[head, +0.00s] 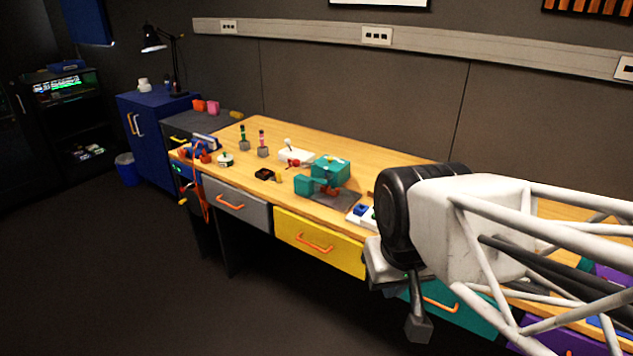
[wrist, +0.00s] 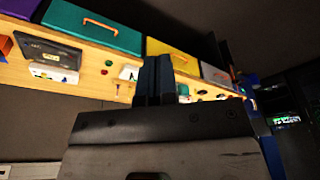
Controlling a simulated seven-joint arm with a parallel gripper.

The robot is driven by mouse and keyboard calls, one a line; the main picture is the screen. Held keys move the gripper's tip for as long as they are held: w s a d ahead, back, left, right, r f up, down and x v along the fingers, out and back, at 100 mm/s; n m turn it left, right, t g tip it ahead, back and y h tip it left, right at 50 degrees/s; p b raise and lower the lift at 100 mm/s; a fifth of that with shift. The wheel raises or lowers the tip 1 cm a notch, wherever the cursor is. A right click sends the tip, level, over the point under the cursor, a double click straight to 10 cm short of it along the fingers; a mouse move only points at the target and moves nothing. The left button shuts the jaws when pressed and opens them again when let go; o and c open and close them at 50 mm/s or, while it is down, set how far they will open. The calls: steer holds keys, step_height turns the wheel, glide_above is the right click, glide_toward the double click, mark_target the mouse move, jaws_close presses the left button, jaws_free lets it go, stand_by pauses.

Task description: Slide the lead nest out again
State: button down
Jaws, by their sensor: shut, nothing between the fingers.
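My gripper (head: 418,328) hangs in front of the workbench, apart from the drawers. In the wrist view its two dark blue fingers (wrist: 155,78) are together, with nothing between them. I cannot tell which thing is the lead nest. A white panel with a pale ball (head: 295,156) sits on the bench top. A teal block device (head: 330,168) on a dark plate is to its right. The drawers have orange handles: grey (head: 237,203), yellow (head: 318,240) and teal (head: 458,316), and none is clearly pulled out. My arm hides part of the bench's right side.
The wooden bench top (head: 385,172) runs along the wall. Two upright tools (head: 263,145) and a small round pot (head: 226,160) stand at its left end. A blue cabinet (head: 155,125) with a lamp is beyond. The floor (head: 130,250) in front is clear.

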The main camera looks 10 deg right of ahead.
stand_by(0.3)
steer(key=c, duration=1.5)
jaws_free()
steer(key=o, duration=0.5)
steer(key=shift+w+r, duration=0.2)
steer(key=shift+w, duration=0.35)
steer(key=w+d+r, duration=0.1)
steer(key=w+r, duration=0.1)
steer(key=w, duration=1.5)
steer(key=shift+r+t, duration=0.15)
steer(key=shift+t, duration=0.15)
steer(key=w+d+f, duration=0.2)
steer(key=w+f, duration=0.2)
steer(key=w, duration=0.7)
steer(key=w+d+f, duration=0.1)
steer(key=w+f, duration=0.2)
steer(key=w, duration=0.9)
steer(key=w+d+f, duration=0.2)
steer(key=w+f, duration=0.2)
steer(key=w, duration=0.7)
steer(key=w+d+f+t, duration=0.1)
steer(key=w+d+f, duration=0.3)
steer(key=w+f, duration=0.8)
steer(key=shift+w+f, duration=0.25)
steer(key=shift+w, duration=0.95)
